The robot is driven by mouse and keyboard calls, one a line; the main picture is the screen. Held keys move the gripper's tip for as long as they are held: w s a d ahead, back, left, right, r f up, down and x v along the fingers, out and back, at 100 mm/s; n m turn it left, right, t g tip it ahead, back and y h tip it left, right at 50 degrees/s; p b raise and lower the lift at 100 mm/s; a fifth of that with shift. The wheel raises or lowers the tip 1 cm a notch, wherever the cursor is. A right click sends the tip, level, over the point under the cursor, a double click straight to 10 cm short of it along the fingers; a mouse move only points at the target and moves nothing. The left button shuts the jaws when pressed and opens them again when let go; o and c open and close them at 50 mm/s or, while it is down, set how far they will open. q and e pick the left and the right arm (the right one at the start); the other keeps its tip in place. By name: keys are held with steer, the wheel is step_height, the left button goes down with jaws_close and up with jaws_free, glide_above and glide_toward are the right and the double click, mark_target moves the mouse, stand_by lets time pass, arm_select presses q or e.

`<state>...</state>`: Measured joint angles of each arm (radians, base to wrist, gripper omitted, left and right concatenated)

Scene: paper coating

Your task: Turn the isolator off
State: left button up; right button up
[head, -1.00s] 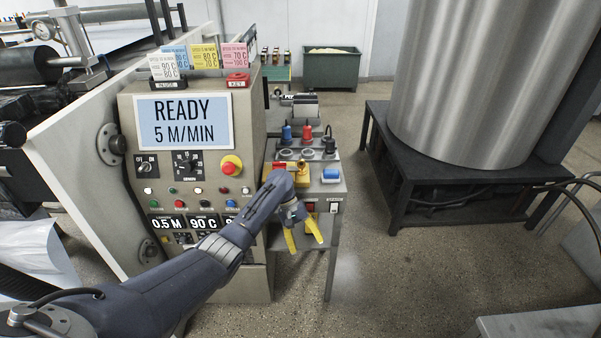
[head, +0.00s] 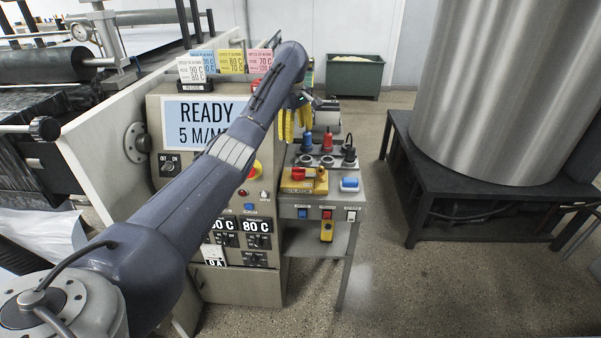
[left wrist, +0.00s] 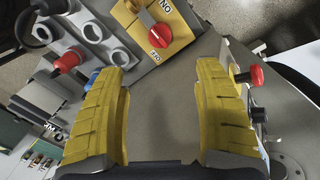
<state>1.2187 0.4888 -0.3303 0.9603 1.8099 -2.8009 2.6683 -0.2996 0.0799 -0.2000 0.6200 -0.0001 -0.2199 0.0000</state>
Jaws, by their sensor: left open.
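The isolator is a yellow box (head: 321,182) with a red knob (head: 298,174), on the small grey side table right of the control panel. In the left wrist view its yellow plate (left wrist: 172,22) and red knob (left wrist: 159,35) show at the top, with ON and OFF lettering. I cannot tell surely which label the knob points to. My left gripper (head: 297,128) is open and empty above the back of the side table, behind the isolator and apart from it. In the left wrist view its yellow fingers (left wrist: 162,78) are spread, with the knob beyond their tips. My right gripper is out of view.
Blue, red and black plugs (head: 327,142) stand in sockets behind the isolator. A large metal cylinder (head: 495,90) stands at right; open floor lies between.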

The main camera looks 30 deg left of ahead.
arm_select(q)
steer(key=f, duration=0.1)
glide_toward(298, 168)
steer(key=shift+w+f, duration=0.15)
steer(key=shift+f, duration=2.75)
steer(key=shift+w+f, duration=0.2)
steer(key=shift+f, duration=2.7)
steer(key=shift+c, duration=0.6)
jaws_close()
